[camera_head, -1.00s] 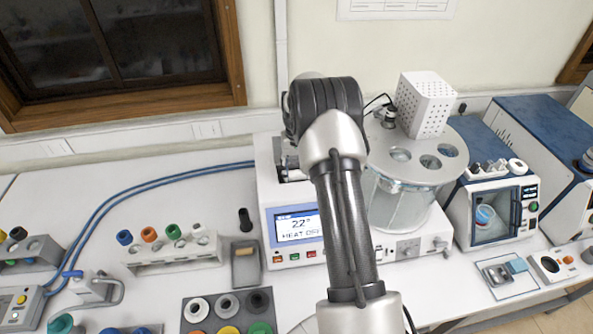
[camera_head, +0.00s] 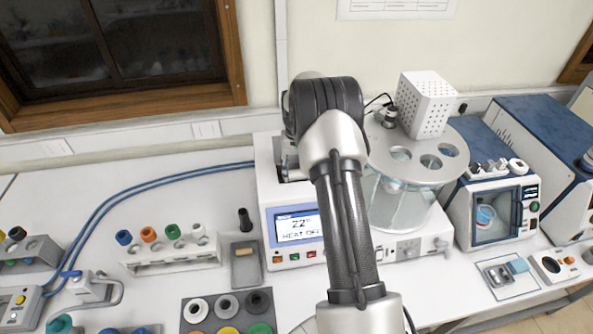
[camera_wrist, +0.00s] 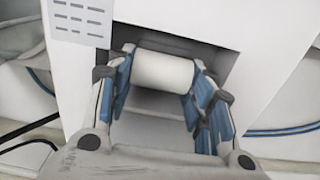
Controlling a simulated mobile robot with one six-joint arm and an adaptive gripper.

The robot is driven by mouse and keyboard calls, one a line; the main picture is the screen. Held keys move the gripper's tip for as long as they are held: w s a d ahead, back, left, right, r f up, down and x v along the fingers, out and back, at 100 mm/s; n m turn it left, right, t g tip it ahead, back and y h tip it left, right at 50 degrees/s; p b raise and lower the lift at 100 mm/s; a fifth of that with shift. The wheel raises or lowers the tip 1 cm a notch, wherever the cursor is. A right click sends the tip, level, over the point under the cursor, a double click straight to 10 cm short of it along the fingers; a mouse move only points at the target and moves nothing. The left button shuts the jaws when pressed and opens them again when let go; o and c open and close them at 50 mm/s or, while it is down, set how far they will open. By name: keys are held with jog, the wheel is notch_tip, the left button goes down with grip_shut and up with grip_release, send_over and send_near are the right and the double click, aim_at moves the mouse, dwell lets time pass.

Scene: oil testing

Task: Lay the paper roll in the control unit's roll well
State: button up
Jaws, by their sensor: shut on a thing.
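The white paper roll (camera_wrist: 162,72) lies crosswise between the blue-padded fingers of my gripper (camera_wrist: 160,82) in the wrist view. The fingers are shut on its two ends. Behind and around the roll is the dark recess of the roll well (camera_wrist: 190,48) in the white control unit. The roll is at the well's mouth; I cannot tell whether it touches the well's floor. In the head view the control unit (camera_head: 295,225) stands behind my arm, with a lit display reading 22 and HEAT OFF.
A glass bath (camera_head: 395,200) with a holed lid stands right of the control unit. A grey tray (camera_head: 245,277) and a rack with coloured caps (camera_head: 165,262) stand to the left. Blue hoses (camera_head: 130,190) run across the bench to the unit.

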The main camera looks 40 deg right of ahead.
aim_at(296, 170)
jog(key=shift+f+b, duration=0.4)
jog(key=shift+f, duration=0.2)
jog(key=o, duration=0.8)
jog(key=shift+c, duration=0.2)
jog(key=shift+r, duration=0.1)
jog(key=shift+r+p, duration=3.05)
jog(key=shift+r, duration=2.45)
jog(key=shift+f, duration=0.1)
